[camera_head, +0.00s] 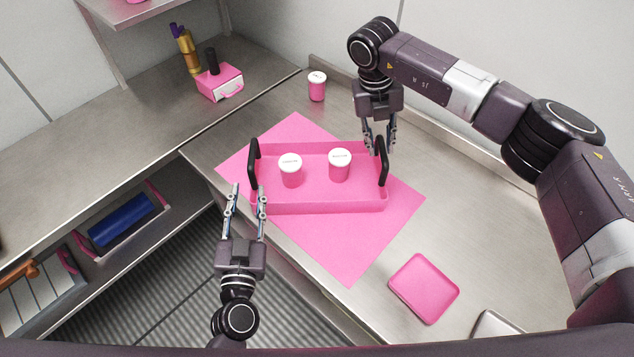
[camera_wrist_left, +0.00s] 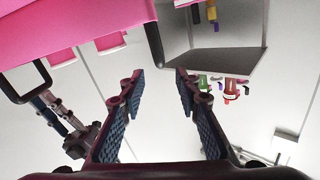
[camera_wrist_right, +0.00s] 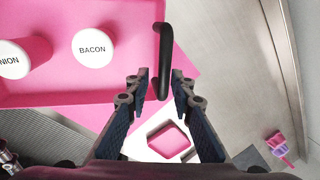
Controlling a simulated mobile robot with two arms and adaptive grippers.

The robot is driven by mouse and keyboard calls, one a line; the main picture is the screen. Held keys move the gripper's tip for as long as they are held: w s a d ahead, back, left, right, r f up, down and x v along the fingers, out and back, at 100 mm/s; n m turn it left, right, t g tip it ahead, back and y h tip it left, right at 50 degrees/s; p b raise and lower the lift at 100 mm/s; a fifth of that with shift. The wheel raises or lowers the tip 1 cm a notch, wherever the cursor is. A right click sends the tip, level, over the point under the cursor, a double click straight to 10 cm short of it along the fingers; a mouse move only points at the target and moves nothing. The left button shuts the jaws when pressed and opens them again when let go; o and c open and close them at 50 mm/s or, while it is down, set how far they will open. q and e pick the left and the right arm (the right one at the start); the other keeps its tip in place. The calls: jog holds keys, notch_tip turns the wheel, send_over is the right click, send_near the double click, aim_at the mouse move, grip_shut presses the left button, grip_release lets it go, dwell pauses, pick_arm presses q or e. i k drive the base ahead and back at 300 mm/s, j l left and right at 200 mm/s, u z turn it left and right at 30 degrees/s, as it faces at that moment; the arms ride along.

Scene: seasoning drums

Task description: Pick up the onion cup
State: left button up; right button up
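The onion cup (camera_head: 291,174), pink with a white lid, stands upright in the left part of a pink tray (camera_head: 320,206). In the right wrist view its lid (camera_wrist_right: 14,58), partly cut off at the left edge, reads "NION". The bacon cup (camera_head: 340,169) stands to its right; its lid (camera_wrist_right: 93,47) reads "BACON". My left gripper (camera_head: 248,188) is open and empty beside the tray's left end, apart from the onion cup. My right gripper (camera_head: 379,147) is open at the tray's right black handle (camera_head: 384,165). In the right wrist view this handle (camera_wrist_right: 164,50) shows between its fingers.
A pink mat (camera_head: 350,250) lies under the tray. Another pink cup (camera_head: 317,87) stands behind it. A square pink dish (camera_head: 424,288) lies at the front right. A pink box (camera_head: 220,83) and bottles stand on the left counter. The right of the table is mostly clear.

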aim_at(291, 164)
jog(key=k+j, duration=0.35)
jog(key=j, duration=0.15)
jog(key=k+j, duration=0.35)
jog(key=j, duration=0.2)
